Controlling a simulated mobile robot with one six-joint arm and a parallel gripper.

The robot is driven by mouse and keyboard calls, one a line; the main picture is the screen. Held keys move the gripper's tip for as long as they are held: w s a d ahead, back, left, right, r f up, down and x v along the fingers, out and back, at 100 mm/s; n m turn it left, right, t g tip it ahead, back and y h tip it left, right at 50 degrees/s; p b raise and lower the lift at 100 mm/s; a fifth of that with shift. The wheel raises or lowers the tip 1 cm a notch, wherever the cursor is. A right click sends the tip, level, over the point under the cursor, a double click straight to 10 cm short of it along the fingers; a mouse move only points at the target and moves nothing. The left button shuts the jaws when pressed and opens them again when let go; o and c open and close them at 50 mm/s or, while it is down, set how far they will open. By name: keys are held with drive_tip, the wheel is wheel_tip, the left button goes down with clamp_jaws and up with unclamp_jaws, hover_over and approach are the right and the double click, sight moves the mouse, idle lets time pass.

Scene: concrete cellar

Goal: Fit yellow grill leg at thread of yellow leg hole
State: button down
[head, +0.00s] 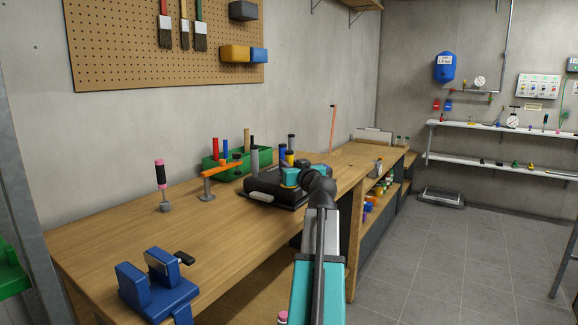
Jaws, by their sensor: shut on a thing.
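A black grill body (262,190) lies on the workbench, partly hidden behind my arm. A grey leg (254,161) stands upright at its back left, and another dark grey leg (291,144) stands behind. The yellow grill leg (289,159) shows as a short yellow piece with a dark top, just above my gripper. My gripper (290,176) is over the right part of the grill body, shut on the yellow leg. Its fingertips and the leg's lower end are hidden. The yellow leg hole is not visible, so I cannot tell whether leg and thread touch.
A green bin (211,164) with coloured rods stands behind the grill. The front middle of the workbench (110,235) is clear.

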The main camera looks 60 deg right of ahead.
drive_tip(key=c, duration=1.4)
unclamp_jaws()
drive_tip(key=shift+f, duration=0.1)
drive_tip(key=shift+c, duration=0.2)
drive_tip(key=shift+s, duration=0.1)
drive_tip(key=v, duration=1.3)
drive_tip(key=shift+s+a+b, duration=0.2)
drive_tip(key=shift+s+b, duration=0.1)
drive_tip(key=shift+b, duration=0.05)
